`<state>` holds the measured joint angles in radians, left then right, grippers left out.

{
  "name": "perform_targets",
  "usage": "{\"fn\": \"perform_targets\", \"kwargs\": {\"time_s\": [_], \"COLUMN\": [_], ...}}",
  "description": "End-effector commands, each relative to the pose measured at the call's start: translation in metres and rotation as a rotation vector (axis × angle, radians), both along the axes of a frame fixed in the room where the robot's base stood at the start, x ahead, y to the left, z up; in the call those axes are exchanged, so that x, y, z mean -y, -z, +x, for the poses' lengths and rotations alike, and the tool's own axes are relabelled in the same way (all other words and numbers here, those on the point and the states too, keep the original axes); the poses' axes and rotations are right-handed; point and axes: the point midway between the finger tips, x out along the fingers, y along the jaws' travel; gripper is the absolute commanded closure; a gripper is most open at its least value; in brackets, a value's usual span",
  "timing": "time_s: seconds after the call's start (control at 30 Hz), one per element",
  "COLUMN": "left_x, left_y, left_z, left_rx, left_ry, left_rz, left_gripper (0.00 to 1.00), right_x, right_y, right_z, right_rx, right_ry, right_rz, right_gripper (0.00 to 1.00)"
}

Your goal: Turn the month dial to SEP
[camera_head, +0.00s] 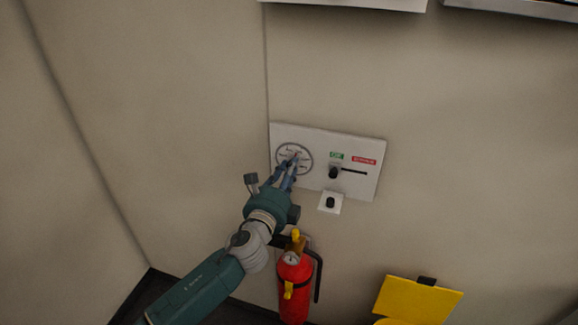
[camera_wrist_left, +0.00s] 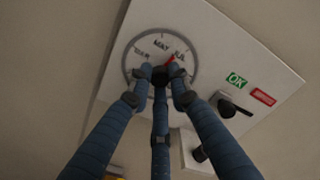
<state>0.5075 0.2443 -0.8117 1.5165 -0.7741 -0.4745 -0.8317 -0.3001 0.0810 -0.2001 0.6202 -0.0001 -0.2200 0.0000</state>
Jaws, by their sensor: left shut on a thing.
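The month dial (camera_head: 294,147) is a round grey ring with lettering on a white wall panel (camera_head: 350,188). In the left wrist view the dial (camera_wrist_left: 128,60) shows MAY at its top, with other labels partly hidden, and a red pointer (camera_wrist_left: 170,60) aimed to the upper right. My left gripper (camera_head: 296,160) reaches up to the dial. In the left wrist view its blue fingers (camera_wrist_left: 160,77) are shut on the dark knob at the dial's centre, which they mostly hide. My right gripper is not in view.
A small black knob (camera_head: 330,202) sits below. A red fire extinguisher (camera_head: 294,285) and a yellow bin lid (camera_head: 415,300) are lower down.

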Motion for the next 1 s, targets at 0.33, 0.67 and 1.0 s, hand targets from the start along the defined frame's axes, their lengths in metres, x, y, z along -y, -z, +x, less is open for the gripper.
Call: {"fn": "perform_targets", "kwargs": {"time_s": [0.33, 0.67, 1.0], "left_x": [-0.001, -0.001, -0.001], "left_y": [-0.001, -0.003, -0.002], "left_z": [0.000, 0.001, 0.001], "left_rx": [0.099, 0.197, 0.277], "left_ry": [-0.002, -0.001, -0.002], "left_rz": [0.316, 0.610, 0.853], "left_gripper": [1.00, 1.00, 1.00], "right_x": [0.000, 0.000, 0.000], "right_y": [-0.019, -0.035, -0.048], "right_z": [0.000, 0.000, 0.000], "right_rx": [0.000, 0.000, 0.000], "right_ry": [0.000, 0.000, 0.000], "right_rz": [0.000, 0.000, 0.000], "right_gripper": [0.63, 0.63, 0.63]}}
